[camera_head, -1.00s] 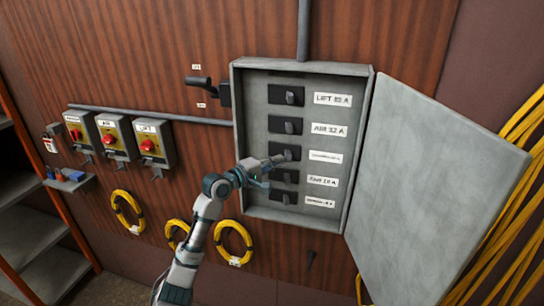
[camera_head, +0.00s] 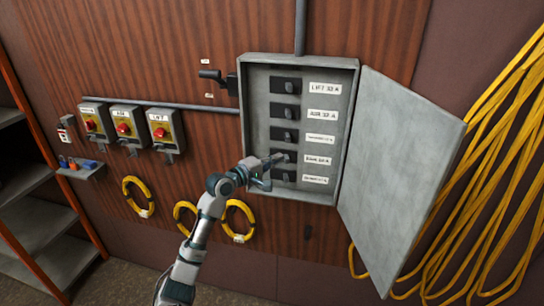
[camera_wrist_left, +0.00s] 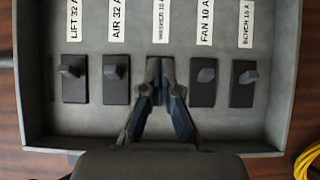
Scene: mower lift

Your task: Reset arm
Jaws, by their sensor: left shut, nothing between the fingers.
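My left gripper (camera_head: 275,158) is inside the front of the open grey breaker box (camera_head: 242,120), its fingers shut and empty. In the wrist view the fingertips (camera_wrist_left: 160,88) lie over the third breaker (camera_wrist_left: 153,72), whose label is partly readable, and cover much of it. In the head view they overlap the fourth breaker, labelled fan; contact cannot be told. The lift breaker (camera_head: 286,85) and air breaker (camera_head: 285,112) are above, the bench breaker (camera_wrist_left: 244,88) at the other end. My right gripper is out of view.
The box door (camera_head: 400,170) stands open to the right, with yellow cables (camera_head: 490,190) beyond. Left are a wall lever (camera_head: 212,75), three boxes with red knobs (camera_head: 123,129), a small shelf (camera_head: 80,170) and yellow coils (camera_head: 140,196). Grey shelving (camera_head: 45,230) stands far left.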

